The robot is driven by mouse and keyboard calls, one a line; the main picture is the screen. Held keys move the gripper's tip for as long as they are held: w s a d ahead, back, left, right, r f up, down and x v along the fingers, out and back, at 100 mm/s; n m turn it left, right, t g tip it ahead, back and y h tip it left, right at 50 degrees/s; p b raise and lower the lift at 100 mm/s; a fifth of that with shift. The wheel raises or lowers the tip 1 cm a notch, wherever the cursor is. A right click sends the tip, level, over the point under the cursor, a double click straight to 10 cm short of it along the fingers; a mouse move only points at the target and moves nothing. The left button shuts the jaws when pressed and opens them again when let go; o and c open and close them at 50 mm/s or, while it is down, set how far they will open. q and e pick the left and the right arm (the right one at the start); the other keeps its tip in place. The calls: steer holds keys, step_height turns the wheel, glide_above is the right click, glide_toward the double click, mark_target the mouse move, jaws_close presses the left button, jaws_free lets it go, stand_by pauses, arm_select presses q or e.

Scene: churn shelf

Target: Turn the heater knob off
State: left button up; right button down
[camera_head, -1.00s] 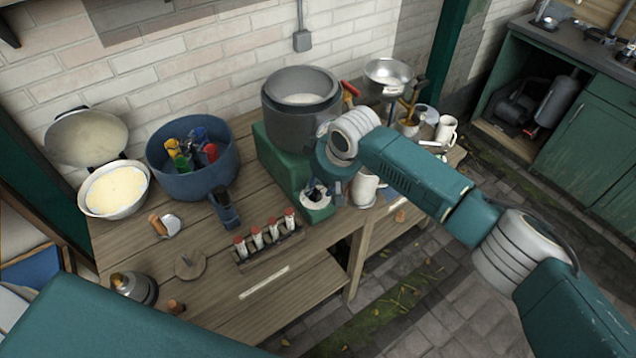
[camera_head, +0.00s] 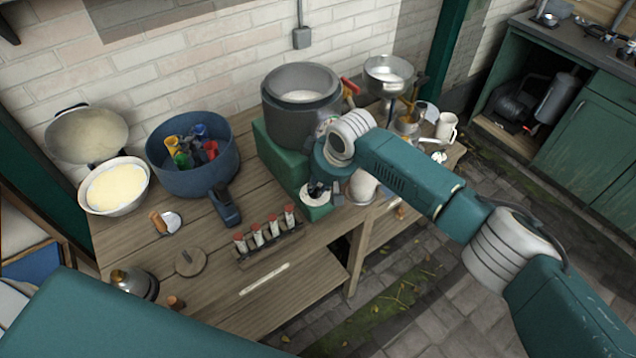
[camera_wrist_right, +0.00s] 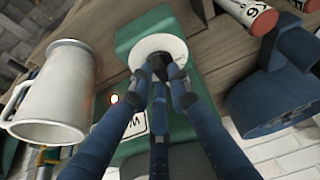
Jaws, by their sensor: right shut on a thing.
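The heater is a green box (camera_head: 275,160) on the wooden table with a grey pot on top. A round white dial plate (camera_head: 313,200) is on its front. In the right wrist view the white plate (camera_wrist_right: 150,47) has a black knob (camera_wrist_right: 167,68) at its middle. My right gripper (camera_head: 325,190) is at the dial, and its blue fingers (camera_wrist_right: 162,85) are closed around the knob in the right wrist view. The fingers hide part of the knob, so its angle is hard to tell. A small bright white spot (camera_wrist_right: 114,98) shows beside the dial. My left gripper is not in view.
A white mug (camera_wrist_right: 55,95) stands close beside the fingers. A rack of red-capped tubes (camera_head: 262,240) and a blue pot (camera_head: 190,180) are left of the heater. A metal bowl (camera_head: 388,72) is behind my right arm. The table's front edge is near the dial.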

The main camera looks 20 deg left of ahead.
steer(key=shift+w+f+n+g+b, duration=0.1)
steer(key=shift+f+n+g+b, duration=0.2)
steer(key=shift+n+b, duration=0.75)
steer(key=n+g+b, duration=0.1)
steer(key=n+b, duration=0.1)
steer(key=b, duration=0.1)
steer(key=n+g+y+b, duration=0.1)
steer(key=n+b, duration=0.2)
steer(key=shift+w+a+b, duration=0.15)
steer(key=shift+b, duration=0.25)
steer(key=shift+r+n+g+b, duration=0.3)
steer(key=shift+n+b, duration=0.65)
steer(key=shift+b, duration=0.15)
steer(key=c, duration=1.6)
jaws_free()
steer(key=shift+c, duration=0.2)
